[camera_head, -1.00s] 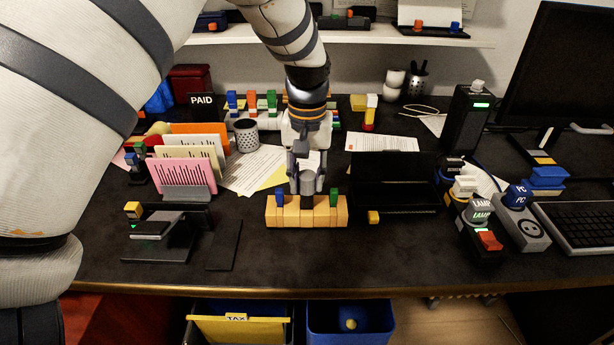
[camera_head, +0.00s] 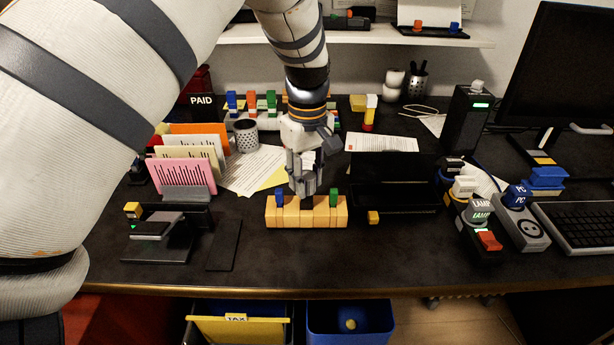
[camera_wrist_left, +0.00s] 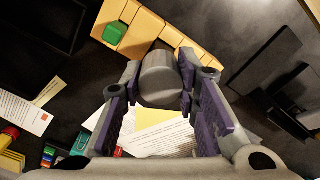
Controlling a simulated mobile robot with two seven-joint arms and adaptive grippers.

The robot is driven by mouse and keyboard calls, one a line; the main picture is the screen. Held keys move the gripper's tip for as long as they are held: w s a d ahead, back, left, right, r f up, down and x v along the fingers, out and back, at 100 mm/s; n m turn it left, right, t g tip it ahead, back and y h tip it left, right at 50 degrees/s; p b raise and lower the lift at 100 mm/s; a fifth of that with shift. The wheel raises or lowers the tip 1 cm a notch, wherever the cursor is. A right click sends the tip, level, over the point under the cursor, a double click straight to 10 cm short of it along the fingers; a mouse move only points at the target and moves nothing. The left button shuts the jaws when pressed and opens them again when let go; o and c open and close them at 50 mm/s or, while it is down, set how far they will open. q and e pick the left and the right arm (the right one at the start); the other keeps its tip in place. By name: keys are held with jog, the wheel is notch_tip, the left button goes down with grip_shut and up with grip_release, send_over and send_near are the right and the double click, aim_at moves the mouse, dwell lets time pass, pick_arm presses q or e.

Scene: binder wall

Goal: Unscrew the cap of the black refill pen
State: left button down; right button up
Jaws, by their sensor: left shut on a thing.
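A tan wooden holder (camera_head: 280,217) stands near the front middle of the desk, with a blue cap (camera_head: 279,198) at its left and a green cap (camera_head: 333,197) at its right. My left gripper (camera_head: 305,188) points down over the middle of the holder. It is shut on a grey cylinder (camera_wrist_left: 160,80), which seems to be the cap of the black refill pen. The holder (camera_wrist_left: 141,36) and the green cap (camera_wrist_left: 113,33) show behind it in the left wrist view. The pen's body is mostly hidden; whether cap and body are joined I cannot tell. My right gripper is out of view.
A black tray (camera_head: 393,200) lies close to the right of the holder. A black stand (camera_head: 158,238) and pink cards (camera_head: 183,174) are at left. A lamp switch (camera_head: 478,225) is at right. The desk in front of the holder is clear.

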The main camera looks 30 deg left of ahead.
pick_arm(q)
jog(key=shift+f+n, duration=0.15)
jog(key=shift+n, duration=0.55)
jog(key=shift+r, duration=1.35)
